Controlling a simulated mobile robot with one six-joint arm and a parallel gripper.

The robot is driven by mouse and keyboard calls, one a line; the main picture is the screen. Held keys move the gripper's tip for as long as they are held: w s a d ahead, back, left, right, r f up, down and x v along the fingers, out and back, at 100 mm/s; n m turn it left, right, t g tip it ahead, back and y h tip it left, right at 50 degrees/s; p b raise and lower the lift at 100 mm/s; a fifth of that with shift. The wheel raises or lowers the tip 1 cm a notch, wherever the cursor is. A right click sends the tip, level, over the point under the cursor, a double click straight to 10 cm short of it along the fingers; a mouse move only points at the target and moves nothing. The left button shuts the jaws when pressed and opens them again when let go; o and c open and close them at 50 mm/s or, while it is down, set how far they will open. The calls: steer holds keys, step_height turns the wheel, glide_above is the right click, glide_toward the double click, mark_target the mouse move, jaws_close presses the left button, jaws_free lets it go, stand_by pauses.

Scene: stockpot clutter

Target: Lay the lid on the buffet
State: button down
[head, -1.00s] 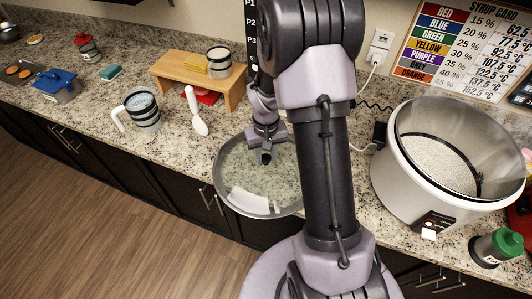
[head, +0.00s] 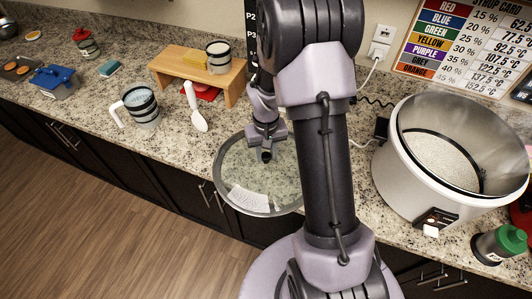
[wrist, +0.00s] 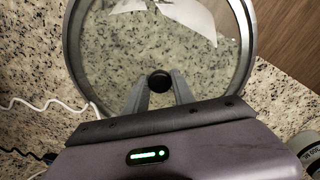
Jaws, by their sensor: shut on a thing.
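The lid (head: 258,192) is a round clear glass disc with a grey rim and a dark centre knob. In the head view it lies roughly flat at the front edge of the speckled buffet counter (head: 170,158), its near side reaching over the edge. Whether it touches the counter or hovers just above is hard to tell. My gripper (head: 265,154) is above it, shut on the knob. The wrist view shows the knob (wrist: 159,80) between my two fingers and the glass lid (wrist: 120,45) beyond. My arm hides the lid's right side in the head view.
A large open white pot (head: 405,195) of grain stands right, with a green-capped bottle (head: 497,245) near it. A cord runs behind my arm.

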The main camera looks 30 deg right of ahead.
steer(key=shift+f, duration=0.1)
steer(key=c, duration=1)
jaws_free()
steer(key=shift+o, duration=0.2)
step_height(320, 180, up, 18)
steer(key=p, duration=0.4)
steer(key=s+a+f+t+y+b, duration=0.1)
steer(key=s+a+t+b, duration=0.2)
steer(key=s+a+b, duration=0.5)
steer(key=s+a+f+m+t+y+b, duration=0.1)
steer(key=s+a+t+b, duration=0.1)
steer(key=s+a+b, duration=0.6)
steer(key=shift+s+a+f+t, duration=0.15)
steer(key=shift+s+f+t, duration=0.2)
steer(key=shift+s, duration=0.3)
